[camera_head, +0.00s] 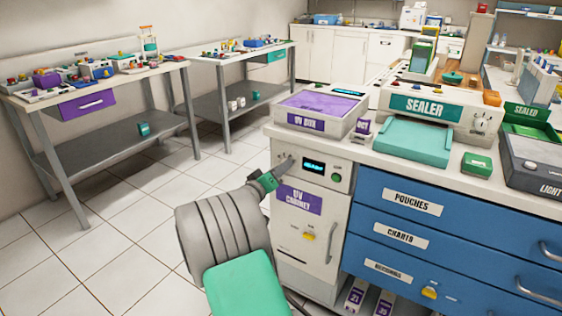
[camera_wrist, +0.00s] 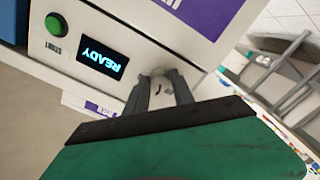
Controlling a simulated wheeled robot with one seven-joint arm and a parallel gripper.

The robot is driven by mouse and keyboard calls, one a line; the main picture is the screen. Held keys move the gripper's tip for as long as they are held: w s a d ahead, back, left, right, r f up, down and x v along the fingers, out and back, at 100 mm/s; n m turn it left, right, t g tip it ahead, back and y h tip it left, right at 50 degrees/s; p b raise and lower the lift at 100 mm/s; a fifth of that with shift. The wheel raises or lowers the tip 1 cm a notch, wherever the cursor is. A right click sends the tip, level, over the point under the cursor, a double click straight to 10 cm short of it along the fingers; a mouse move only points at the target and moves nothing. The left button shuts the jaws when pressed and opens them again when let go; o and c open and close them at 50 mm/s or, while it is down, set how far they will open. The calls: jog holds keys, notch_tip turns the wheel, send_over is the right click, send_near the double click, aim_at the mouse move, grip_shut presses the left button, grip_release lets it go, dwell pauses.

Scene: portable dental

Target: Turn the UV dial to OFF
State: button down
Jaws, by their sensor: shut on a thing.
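The UV cabinet (camera_head: 290,235) is a white unit with a purple label at the end of the counter. Its display (camera_head: 313,166) is lit, and in the wrist view the display (camera_wrist: 101,58) reads READY, upside down. A green button (camera_wrist: 56,24) sits beside it. My gripper (camera_head: 285,167) reaches the upper left of the cabinet's front panel. In the wrist view my gripper (camera_wrist: 162,84) has both fingers around the pale UV dial (camera_wrist: 159,74) and is shut on it. The fingers hide most of the dial, so its setting cannot be read.
A tray labelled UV BIN (camera_head: 318,123) stands on the counter above the cabinet. Blue drawers (camera_head: 420,200) are to the right, and a sealer (camera_head: 430,105) stands on top. The cabinet handle (camera_head: 331,243) sticks out below. Tiled floor (camera_head: 135,215) is free at the left.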

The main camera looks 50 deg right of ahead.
jog(key=shift+n+p, duration=3.2)
jog(key=shift+n, duration=0.4)
jog(key=c, duration=1.1)
grip_release()
jog(key=a, duration=0.5)
jog(key=a+p, duration=0.1)
jog(key=a, duration=0.1)
jog(key=shift+s+a, duration=0.4)
jog(key=shift+r, duration=0.1)
